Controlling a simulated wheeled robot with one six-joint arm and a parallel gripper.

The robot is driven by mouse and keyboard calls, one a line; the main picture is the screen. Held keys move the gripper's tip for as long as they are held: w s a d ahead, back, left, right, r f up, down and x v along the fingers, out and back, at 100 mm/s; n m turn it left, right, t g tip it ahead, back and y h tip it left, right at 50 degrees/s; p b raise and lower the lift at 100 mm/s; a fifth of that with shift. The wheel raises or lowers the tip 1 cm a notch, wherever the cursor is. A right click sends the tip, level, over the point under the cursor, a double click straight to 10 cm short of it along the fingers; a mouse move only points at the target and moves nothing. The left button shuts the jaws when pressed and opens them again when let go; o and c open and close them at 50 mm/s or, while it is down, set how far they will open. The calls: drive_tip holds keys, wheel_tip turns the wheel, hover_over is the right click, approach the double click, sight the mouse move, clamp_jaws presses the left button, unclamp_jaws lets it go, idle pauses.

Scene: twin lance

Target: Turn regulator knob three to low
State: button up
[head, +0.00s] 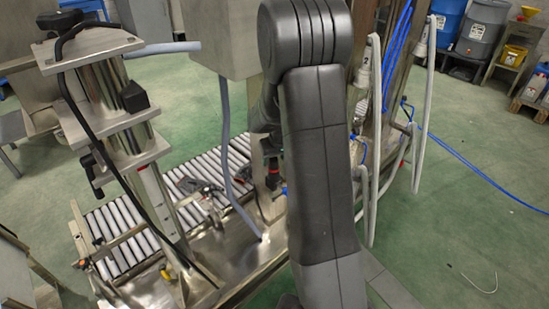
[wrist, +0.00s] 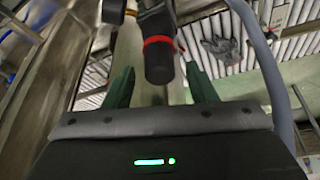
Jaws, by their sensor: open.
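In the wrist view, a black cylindrical knob with a red ring (wrist: 159,58) hangs from a dark fitting at the top middle. My gripper (wrist: 160,82) is open, with one green finger on each side below the knob. The knob's lower end lies between the fingers in the picture; I cannot tell if they touch it. In the head view, a dark regulator with a red band (head: 272,172) shows just left of my arm. No number or low mark is readable on it. My gripper is hidden or not clear there.
A roller conveyor (head: 110,225) lies at the left. A grey hose (head: 229,150) hangs near the regulator and also shows in the wrist view (wrist: 270,70). A steel post stand (head: 120,130) stands at left.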

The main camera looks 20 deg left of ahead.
drive_tip(key=shift+c, duration=0.2)
drive_tip(key=c, duration=0.9)
drive_tip(key=shift+c, duration=0.2)
drive_tip(key=n+b, duration=0.2)
drive_tip(key=n+g+y+b, duration=0.1)
drive_tip(key=n, duration=0.1)
drive_tip(key=shift+w+f+n+g+b, duration=0.15)
drive_tip(key=shift+f+n+g+b, duration=0.05)
drive_tip(key=shift+n+g+b, duration=0.15)
drive_tip(key=shift+r+n+g+b, duration=0.1)
drive_tip(key=shift+n+g+b, duration=0.35)
drive_tip(key=shift+n, duration=0.65)
drive_tip(key=shift+r+n+g+b, duration=0.1)
drive_tip(key=shift+n+g+b, duration=0.3)
drive_tip(key=shift+n, duration=0.65)
drive_tip(key=shift+d, duration=0.1)
